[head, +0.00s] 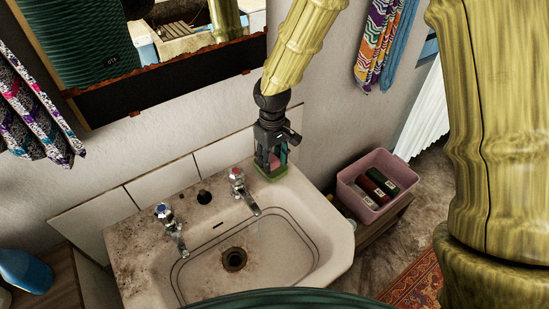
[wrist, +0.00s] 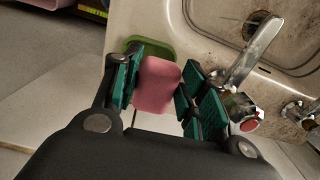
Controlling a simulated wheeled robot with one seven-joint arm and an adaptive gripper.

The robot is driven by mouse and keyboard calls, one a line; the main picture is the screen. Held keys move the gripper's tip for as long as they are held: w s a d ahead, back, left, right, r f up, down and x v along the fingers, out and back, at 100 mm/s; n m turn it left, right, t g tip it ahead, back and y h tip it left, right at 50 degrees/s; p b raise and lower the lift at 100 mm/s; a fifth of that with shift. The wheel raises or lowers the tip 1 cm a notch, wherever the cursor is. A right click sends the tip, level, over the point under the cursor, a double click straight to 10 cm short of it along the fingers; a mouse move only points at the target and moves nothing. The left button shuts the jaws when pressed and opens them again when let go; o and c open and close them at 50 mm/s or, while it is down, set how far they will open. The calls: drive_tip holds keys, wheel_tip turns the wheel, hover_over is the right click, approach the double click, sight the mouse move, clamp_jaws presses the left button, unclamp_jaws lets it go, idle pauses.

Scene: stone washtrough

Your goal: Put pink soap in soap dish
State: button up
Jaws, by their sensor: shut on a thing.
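The pink soap (wrist: 157,84) is a rounded block between the two green-padded fingers of my gripper (wrist: 160,88) in the wrist view. My gripper is shut on it. In the head view my gripper (head: 270,160) points down at the back right corner of the sink, with a bit of pink showing between its fingers. The green soap dish (wrist: 152,46) sits on the sink's rim, just beyond the soap in the wrist view and partly hidden by it. In the head view the dish (head: 271,174) is right below my fingertips. I cannot tell whether the soap touches it.
The stained sink (head: 310,215) has two taps; the red-topped tap (head: 238,184) stands close to the left of my gripper. A pink basin (head: 373,208) with several items stands to the right. A tiled wall and a mirror (head: 170,60) are behind.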

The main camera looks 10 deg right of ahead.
sight(274, 155)
drive_tip(key=shift+w+d, duration=0.25)
drive_tip(key=shift+w, duration=0.25)
drive_tip(key=shift+w+d, duration=0.25)
drive_tip(key=shift+w, duration=0.2)
drive_tip(key=shift+f+p, duration=0.7)
drive_tip(key=shift+f, duration=1.1)
drive_tip(key=shift+f, duration=0.2)
drive_tip(key=o, duration=1.1)
drive_tip(key=shift+o, duration=0.2)
drive_tip(key=shift+r+b, duration=0.85)
drive_tip(key=shift+r, duration=5.35)
